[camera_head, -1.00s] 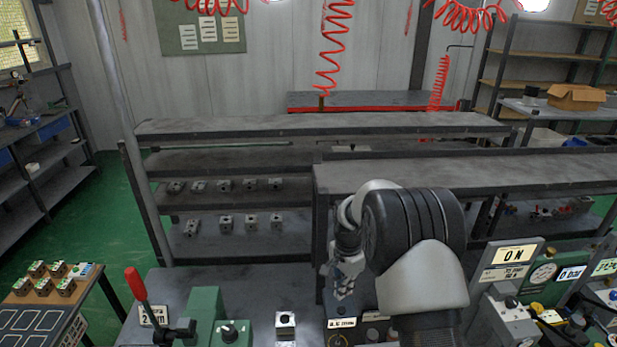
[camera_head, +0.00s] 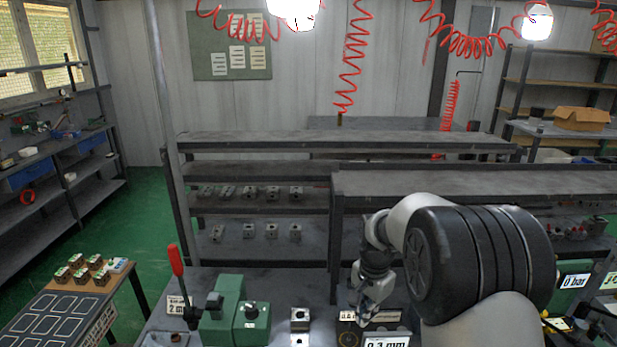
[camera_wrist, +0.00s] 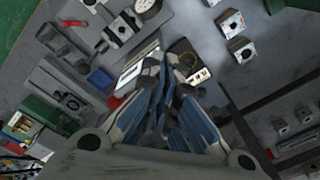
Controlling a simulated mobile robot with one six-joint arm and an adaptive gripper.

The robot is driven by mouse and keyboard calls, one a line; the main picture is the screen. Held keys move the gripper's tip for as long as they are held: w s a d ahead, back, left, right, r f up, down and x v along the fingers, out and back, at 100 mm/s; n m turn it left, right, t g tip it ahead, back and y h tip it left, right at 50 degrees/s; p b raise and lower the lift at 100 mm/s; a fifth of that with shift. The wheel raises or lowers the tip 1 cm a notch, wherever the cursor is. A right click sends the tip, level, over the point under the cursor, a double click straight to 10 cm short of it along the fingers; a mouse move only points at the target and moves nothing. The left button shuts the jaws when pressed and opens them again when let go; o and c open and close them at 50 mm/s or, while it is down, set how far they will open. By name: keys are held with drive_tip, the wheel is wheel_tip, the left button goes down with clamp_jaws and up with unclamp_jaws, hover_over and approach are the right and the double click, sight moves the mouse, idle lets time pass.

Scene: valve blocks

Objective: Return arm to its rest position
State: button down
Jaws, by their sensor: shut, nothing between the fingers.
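My gripper (camera_head: 372,305) hangs pointing down over the bench in the head view, at the end of my folded arm, right of the lone metal valve block. It is shut with nothing between its fingers. In the wrist view my gripper (camera_wrist: 165,100) shows its blue-grey fingers together, above the bench and its labels. A metal valve block (camera_head: 299,319) sits on the bench left of my gripper, apart from it.
A green fixture (camera_head: 228,312) with a red-handled lever (camera_head: 176,260) stands on the bench at left. Several blocks (camera_head: 250,192) rest on the shelves behind. A side table (camera_head: 60,310) holds several valve blocks at lower left. Green floor (camera_head: 150,215) is clear beyond it.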

drive_tip(key=s+r+n+t+b, duration=0.1)
drive_tip(key=s+r+n+b, duration=0.2)
drive_tip(key=s+r, duration=0.35)
drive_tip(key=s+r+n+t+b, duration=0.1)
drive_tip(key=s+r+n+b, duration=0.2)
drive_tip(key=s, duration=0.6)
drive_tip(key=s+f+n+t+b, duration=0.1)
drive_tip(key=s+n+b, duration=0.1)
drive_tip(key=s, duration=0.6)
drive_tip(key=s+f+n+t+b, duration=0.1)
drive_tip(key=s+f+n+b, duration=0.1)
drive_tip(key=s, duration=0.7)
drive_tip(key=shift+s+f+b, duration=0.3)
